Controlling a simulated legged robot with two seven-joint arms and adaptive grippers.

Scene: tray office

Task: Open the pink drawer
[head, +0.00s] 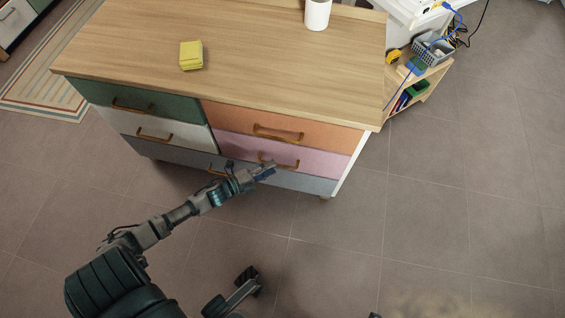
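The pink drawer (325,163) is in the right column of the dresser, between an orange drawer above and a grey-blue drawer below. Its front looks flush with its neighbours. It has a brown bar handle (290,166). My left gripper (269,171) reaches up from the lower left, with its fingertips at or just in front of the lower edge of the pink drawer, close under the handle. I cannot tell whether it touches the handle, or whether its fingers are open or shut.
The wooden dresser top (270,65) holds a yellow sponge-like block (191,55) and a white cup (318,14). Green, white and grey drawers fill the left. A low wooden shelf (432,80) with a grey basket (433,50) stands at right. The tiled floor in front is clear.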

